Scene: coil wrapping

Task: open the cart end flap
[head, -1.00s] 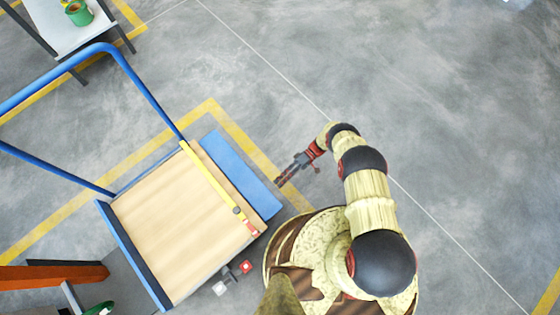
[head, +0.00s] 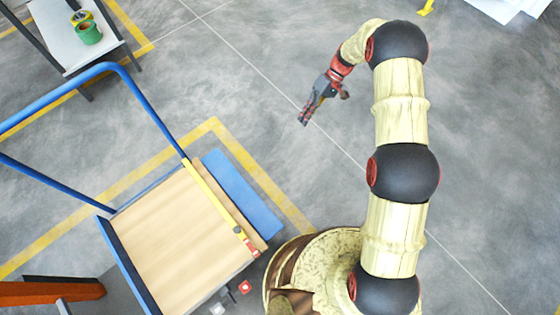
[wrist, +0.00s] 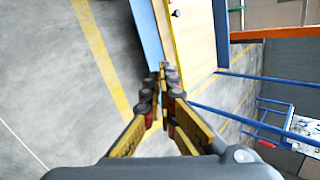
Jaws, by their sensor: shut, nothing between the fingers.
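The cart deck (head: 165,245) is a light wooden bed at the lower left in the head view. Along its right end runs a yellow strip (head: 210,194) with a red and yellow latch-like piece (head: 247,240) at its lower end. Outside it are a wooden band and a blue panel (head: 243,194). The end flap seems upright, but its angle is hard to tell. In the wrist view, the wooden board (wrist: 190,30) and blue strip (wrist: 146,35) lie beyond the fingers. My gripper (head: 303,122) is shut and empty, over floor right of the cart, apart from it.
The cart's blue handle rails (head: 150,110) rise at the left. A grey table (head: 62,35) with a green roll (head: 88,32) stands at the upper left. An orange post (head: 50,290) is at the lower left. Open floor (head: 480,120) lies to the right.

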